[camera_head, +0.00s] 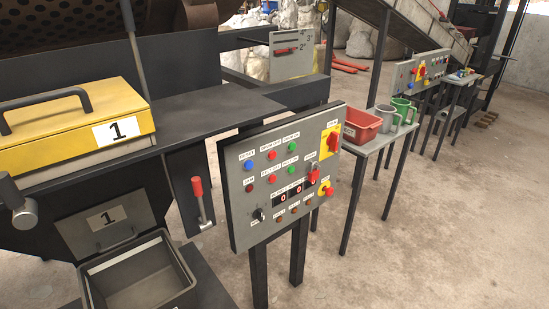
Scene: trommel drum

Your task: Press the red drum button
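The control panel (240,205) is a tilted grey plate on dark posts in the middle of the head view. Its top row has a blue button (248,165), a red button (272,155) and a green button (292,147). The small label above the red one appears to read "DRUM OFF". Below are a dark red button (248,188), a second red button (272,179) and a second green button (292,170). Neither gripper is in view.
A yellow lidded box (70,130) marked 1 and an open grey bin (140,280) stand at the left. A red-handled lever (198,190) is left of the panel. A table at the right holds a red bin (362,125) and green mug (404,109). The floor at the lower right is clear.

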